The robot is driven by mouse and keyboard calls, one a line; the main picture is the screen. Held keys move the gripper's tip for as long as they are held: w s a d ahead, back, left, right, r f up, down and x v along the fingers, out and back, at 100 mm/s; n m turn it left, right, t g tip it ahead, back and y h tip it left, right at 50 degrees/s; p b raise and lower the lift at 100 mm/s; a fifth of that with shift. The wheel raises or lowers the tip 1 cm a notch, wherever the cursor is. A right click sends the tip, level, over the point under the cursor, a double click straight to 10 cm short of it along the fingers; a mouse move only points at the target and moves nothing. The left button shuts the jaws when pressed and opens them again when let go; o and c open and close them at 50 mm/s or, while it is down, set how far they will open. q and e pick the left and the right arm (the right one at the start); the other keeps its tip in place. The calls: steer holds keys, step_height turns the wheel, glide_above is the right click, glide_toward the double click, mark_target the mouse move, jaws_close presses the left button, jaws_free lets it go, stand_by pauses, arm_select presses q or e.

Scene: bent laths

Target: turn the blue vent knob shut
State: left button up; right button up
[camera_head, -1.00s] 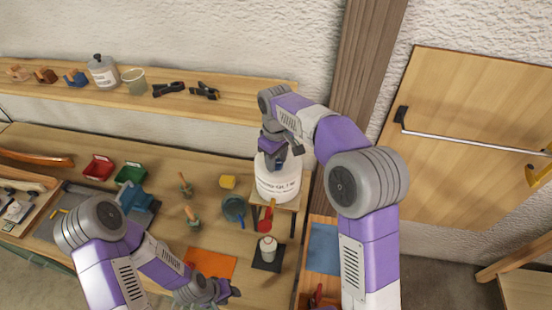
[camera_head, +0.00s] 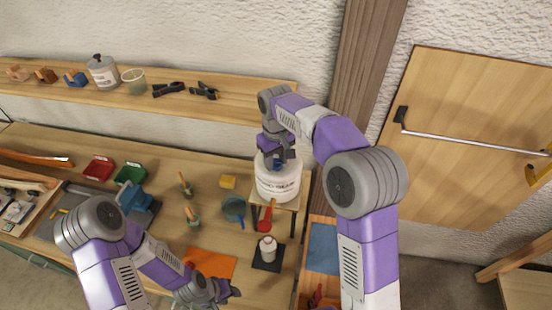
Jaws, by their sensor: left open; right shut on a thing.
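A white container (camera_head: 278,186) with a printed label stands on a small wooden stand at the back right of the bench. A red tap or lever (camera_head: 267,217) hangs at its front. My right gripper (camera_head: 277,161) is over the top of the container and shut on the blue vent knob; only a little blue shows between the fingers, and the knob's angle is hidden. My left gripper (camera_head: 230,291) is open and empty, low over the front of the bench, near an orange sheet (camera_head: 211,263).
A small whitish bottle (camera_head: 267,247) stands on a dark mat in front of the stand. A shelf (camera_head: 225,102) runs along the wall behind. A wooden post rises behind my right arm.

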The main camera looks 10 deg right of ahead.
mark_target(276, 163)
steer(key=o, duration=1.1)
steer(key=shift+c, duration=0.2)
step_height(276, 163, up, 8)
steer(key=shift+f, duration=0.2)
